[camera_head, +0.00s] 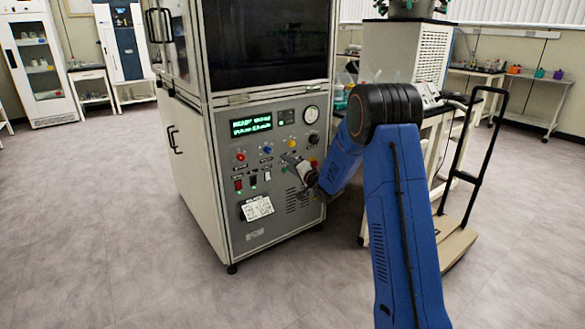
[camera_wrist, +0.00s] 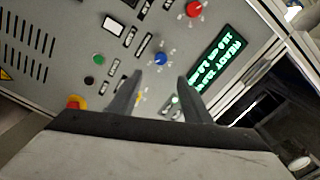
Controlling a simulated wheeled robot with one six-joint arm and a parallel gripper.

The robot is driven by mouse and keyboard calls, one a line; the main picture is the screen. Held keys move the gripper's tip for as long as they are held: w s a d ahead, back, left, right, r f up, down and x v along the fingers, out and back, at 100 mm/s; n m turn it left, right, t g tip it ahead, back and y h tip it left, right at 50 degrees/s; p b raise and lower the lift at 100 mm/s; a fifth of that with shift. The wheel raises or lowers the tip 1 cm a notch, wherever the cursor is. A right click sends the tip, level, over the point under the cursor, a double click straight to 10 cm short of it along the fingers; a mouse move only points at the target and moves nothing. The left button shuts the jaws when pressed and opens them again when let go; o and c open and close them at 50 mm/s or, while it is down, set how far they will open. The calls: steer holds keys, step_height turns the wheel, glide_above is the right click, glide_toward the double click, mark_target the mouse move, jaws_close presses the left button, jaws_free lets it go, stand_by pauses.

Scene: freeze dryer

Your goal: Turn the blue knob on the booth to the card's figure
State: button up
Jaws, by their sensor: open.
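The blue knob (camera_head: 267,150) is on the grey front panel of the booth (camera_head: 222,150), between a red knob and a yellow one. In the wrist view the blue knob (camera_wrist: 161,59) lies just beyond the fingertips, roughly between them. A white card (camera_head: 257,208) is fixed low on the panel; its figure is too small to read. My gripper (camera_head: 288,159) faces the panel just to the lower right of the blue knob in the head view. In the wrist view its fingers (camera_wrist: 160,78) are open and empty, with no visible contact with the knob.
A red knob (camera_wrist: 194,8) and a yellow knob (camera_wrist: 139,98), partly hidden by a finger, flank the blue one. A green display (camera_wrist: 218,60), a green button (camera_wrist: 98,59) and a red-yellow stop button (camera_wrist: 76,103) are nearby. A cart (camera_head: 455,245) stands at right.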

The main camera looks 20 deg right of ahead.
steer(key=shift+v, duration=1.4)
steer(key=s+d+r+n+g+h, duration=0.15)
steer(key=s+r, duration=0.25)
steer(key=s, duration=0.4)
steer(key=s+r+n+g+h, duration=0.1)
steer(key=s+r+g+h, duration=0.2)
steer(key=s, duration=0.5)
steer(key=s+r+n+g+h, duration=0.1)
steer(key=s+r+h, duration=0.1)
steer(key=s+r, duration=0.4)
steer(key=s+a+f+n+g, duration=0.1)
steer(key=s+f+n+g, duration=0.1)
steer(key=s, duration=1.2)
steer(key=s+a+f+n+g, duration=0.1)
steer(key=s+a+f+g, duration=0.1)
steer(key=s, duration=1.2)
steer(key=s+a+f+n+g, duration=0.1)
steer(key=s+f+n+g, duration=0.1)
steer(key=s, duration=1.2)
steer(key=shift+a+f+n+g+y, duration=0.35)
steer(key=shift+a+g+y, duration=0.05)
steer(key=shift+g+y, duration=0.05)
